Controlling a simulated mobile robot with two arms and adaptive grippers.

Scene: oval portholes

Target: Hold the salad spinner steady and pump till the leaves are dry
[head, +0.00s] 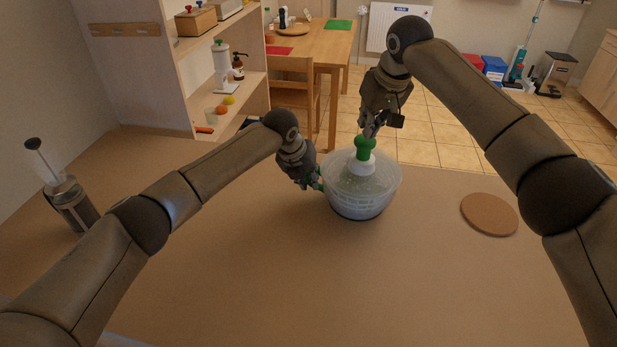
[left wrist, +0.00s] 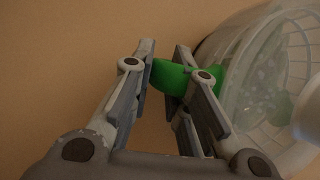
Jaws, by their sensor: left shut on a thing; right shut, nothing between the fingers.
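The salad spinner (head: 352,199) stands upright on the brown table, a clear bowl with a see-through lid and a white basket inside. It also shows at the right of the left wrist view (left wrist: 268,70). On its lid is a white stem with a green pump knob (head: 365,146). My left gripper (head: 316,182) is shut on the green side handle (left wrist: 172,77) at the bowl's left. My right gripper (head: 370,134) is shut and empty, its fingertips down at the top of the knob; I cannot tell whether they touch. Green leaves (left wrist: 282,105) show faintly through the bowl.
A round cork mat (head: 489,214) lies on the table (head: 270,270) to the right of the spinner. The table front is clear. Behind are a shelf (head: 232,95) and a wooden dining table (head: 325,45) with a chair.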

